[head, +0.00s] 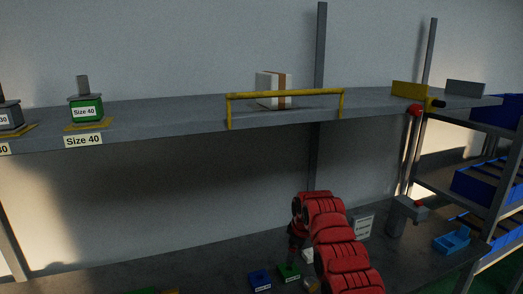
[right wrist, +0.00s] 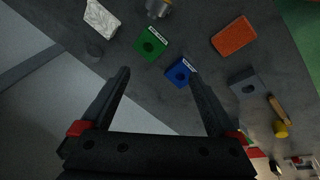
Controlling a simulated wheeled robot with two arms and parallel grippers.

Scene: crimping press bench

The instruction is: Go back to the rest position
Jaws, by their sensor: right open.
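My right arm, with red segments, reaches over the lower bench in the head view. My right gripper (head: 297,240) shows there only as a small dark part, partly hidden by the arm. In the right wrist view my right gripper (right wrist: 158,75) is open, with nothing between its fingers. A green block (right wrist: 151,44) with a hole and a blue block (right wrist: 180,72) with a hole lie on the bench beyond the fingertips. My left gripper is not in view.
An upper shelf (head: 180,112) spans the head view above my arm, with a yellow rail (head: 285,93), a white box (head: 265,90) and a green "Size 40" piece (head: 86,108). Blue bins (head: 475,187) stand at right. An orange block (right wrist: 234,36) and grey block (right wrist: 246,83) lie on the bench.

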